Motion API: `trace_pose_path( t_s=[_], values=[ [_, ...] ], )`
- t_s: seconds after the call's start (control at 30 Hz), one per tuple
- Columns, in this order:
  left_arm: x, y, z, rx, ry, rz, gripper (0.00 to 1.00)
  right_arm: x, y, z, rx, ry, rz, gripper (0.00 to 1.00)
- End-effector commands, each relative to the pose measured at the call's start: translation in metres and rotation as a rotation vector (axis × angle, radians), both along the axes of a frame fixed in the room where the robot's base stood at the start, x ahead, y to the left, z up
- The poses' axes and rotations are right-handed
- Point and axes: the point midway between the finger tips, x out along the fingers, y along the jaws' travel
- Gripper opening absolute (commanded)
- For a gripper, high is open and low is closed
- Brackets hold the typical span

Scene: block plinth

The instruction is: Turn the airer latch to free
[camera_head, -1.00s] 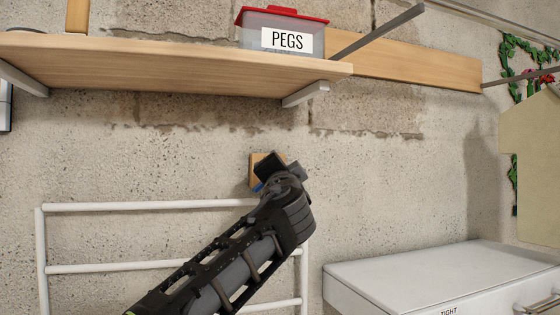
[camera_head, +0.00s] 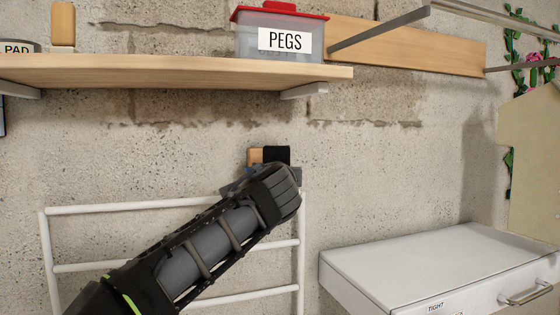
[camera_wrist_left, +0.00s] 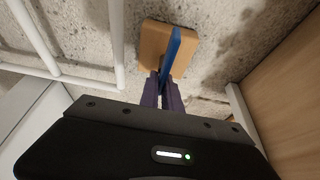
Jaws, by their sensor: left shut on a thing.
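The airer latch is a small wooden plate (camera_wrist_left: 151,40) on the wall with a blue lever (camera_wrist_left: 174,48) across it. In the head view the plate (camera_head: 254,156) shows just above the airer's top right corner; the lever is hidden there by my left gripper and arm. My left gripper (camera_wrist_left: 164,92) is shut on the lever's near end, in front of the plate. It also shows in the head view (camera_head: 270,168), where its fingertips are hidden. The white tubular airer (camera_head: 133,206) stands against the wall below. My right gripper is not in view.
A wooden shelf (camera_head: 170,70) with a clear PEGS box (camera_head: 250,42) under a red lid runs above the latch. A white cabinet (camera_head: 430,255) with a handle and a TIGHT label stands at lower right. The wall between is bare.

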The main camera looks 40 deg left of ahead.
Motion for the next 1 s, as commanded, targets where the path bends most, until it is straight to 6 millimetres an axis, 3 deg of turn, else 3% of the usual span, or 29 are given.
trace_pose_path(
  t_s=[0.4, 0.43, 0.67, 1.0],
  values=[
    [-0.0001, 0.0028, -0.0041, 0.005, 0.015, 0.008, 0.0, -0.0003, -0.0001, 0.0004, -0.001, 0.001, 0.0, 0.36],
    [-0.0001, 0.0028, -0.004, 0.005, 0.015, 0.008, 0.09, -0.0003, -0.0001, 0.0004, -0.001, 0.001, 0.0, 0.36],
    [-0.0003, 0.0021, -0.0021, 0.005, 0.011, 0.005, 0.28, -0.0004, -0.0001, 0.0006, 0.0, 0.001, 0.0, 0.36],
    [-0.0028, -0.0008, -0.0009, 0.005, 0.007, 0.002, 0.29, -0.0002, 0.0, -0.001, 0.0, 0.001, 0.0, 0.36]
  ],
)
